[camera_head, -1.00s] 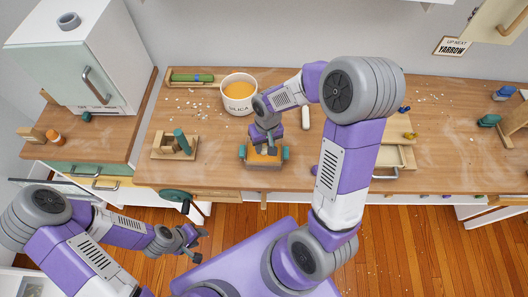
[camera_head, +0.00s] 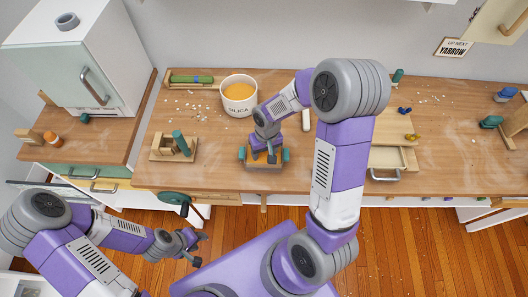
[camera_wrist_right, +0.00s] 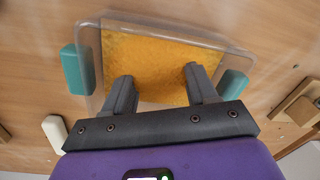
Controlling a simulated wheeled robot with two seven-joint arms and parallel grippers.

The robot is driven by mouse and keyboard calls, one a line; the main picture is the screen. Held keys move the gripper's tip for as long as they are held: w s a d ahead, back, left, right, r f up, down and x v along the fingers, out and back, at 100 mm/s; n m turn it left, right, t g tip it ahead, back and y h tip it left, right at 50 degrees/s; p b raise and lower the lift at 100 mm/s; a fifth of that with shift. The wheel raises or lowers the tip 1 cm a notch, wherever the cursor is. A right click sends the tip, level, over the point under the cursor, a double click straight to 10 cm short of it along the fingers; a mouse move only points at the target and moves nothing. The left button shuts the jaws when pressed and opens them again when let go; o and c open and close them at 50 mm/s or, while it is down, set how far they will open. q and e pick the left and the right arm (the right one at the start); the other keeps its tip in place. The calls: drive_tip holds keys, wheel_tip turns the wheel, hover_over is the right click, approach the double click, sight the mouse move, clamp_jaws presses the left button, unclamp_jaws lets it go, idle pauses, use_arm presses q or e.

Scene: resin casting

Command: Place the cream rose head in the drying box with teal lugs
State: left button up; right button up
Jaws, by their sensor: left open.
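The drying box with teal lugs (camera_head: 250,164) sits on the bench near its front edge. In the right wrist view the box (camera_wrist_right: 94,62) has clear walls, a teal lug (camera_wrist_right: 76,70) on either side, and a flat orange fill (camera_wrist_right: 150,60). My right gripper (camera_head: 264,156) points down at the box. Its fingers (camera_wrist_right: 160,88) are apart over the orange fill, with nothing visible between them. I cannot make out a cream rose head in either view. My left gripper (camera_head: 194,247) is open and empty, in front of the bench.
A white tub marked SILICA (camera_head: 239,96) with orange contents stands behind the box. A wooden stand with a teal part (camera_head: 174,148) is to the left. A cream rounded piece (camera_head: 306,119) lies behind right. A tray with a metal handle (camera_head: 385,174) is at right.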

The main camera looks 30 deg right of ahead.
sight(266, 153)
drive_tip(key=shift+r, duration=0.25)
wheel_tip(266, 153, up, 12)
drive_tip(key=p, duration=0.3)
drive_tip(key=shift+d, duration=0.4)
drive_tip(key=shift+f, duration=0.15)
